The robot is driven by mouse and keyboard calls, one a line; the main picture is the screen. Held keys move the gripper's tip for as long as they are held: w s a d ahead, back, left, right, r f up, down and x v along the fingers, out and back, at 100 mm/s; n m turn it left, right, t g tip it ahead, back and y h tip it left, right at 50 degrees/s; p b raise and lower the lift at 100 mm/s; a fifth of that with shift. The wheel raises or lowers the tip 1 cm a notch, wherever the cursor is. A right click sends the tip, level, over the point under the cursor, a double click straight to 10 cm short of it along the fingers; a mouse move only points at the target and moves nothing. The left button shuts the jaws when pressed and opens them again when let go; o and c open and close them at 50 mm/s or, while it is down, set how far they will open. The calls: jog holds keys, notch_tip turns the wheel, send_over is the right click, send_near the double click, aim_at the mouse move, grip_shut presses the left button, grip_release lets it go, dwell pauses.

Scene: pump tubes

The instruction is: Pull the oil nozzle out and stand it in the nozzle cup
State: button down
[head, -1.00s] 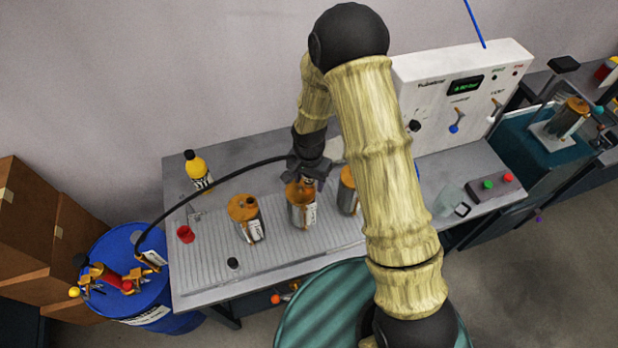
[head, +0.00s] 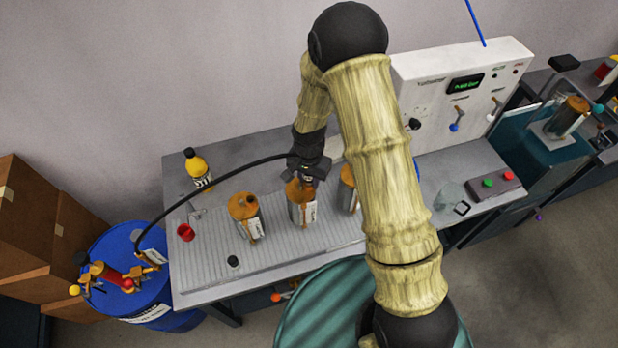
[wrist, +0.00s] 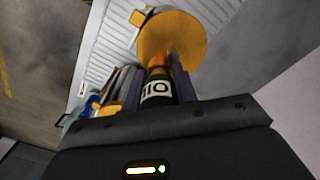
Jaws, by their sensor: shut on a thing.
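My gripper (head: 306,180) is shut on the oil nozzle above the middle canister. In the wrist view, the nozzle (wrist: 157,92) is a dark cylinder with a white OIL label between the purple-grey fingers. Its far end meets the orange top of the canister (wrist: 175,38); whether the tip is inside the top cannot be told. The middle canister (head: 301,212) stands upright on the bench, with an orange top and silver body. A black hose (head: 226,176) arcs from the nozzle to the blue drum. A small red cup (head: 185,232), possibly the nozzle cup, stands at the bench's left.
Similar canisters stand left (head: 246,218) and right (head: 348,190) of the middle one. A yellow bottle (head: 198,170) stands behind; a small black cap (head: 233,262) lies in front. A blue drum (head: 130,262) is at far left. A white control panel (head: 462,95) stands at the back right.

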jog(key=shift+w+r, duration=0.1)
jog(key=shift+r, duration=0.25)
jog(key=shift+r+p, duration=0.2)
jog(key=shift+p, duration=0.15)
jog(key=shift+r, duration=0.15)
dwell(0.4)
jog(key=shift+r+p, duration=1.4)
jog(key=shift+r, duration=0.55)
jog(key=shift+f, duration=0.1)
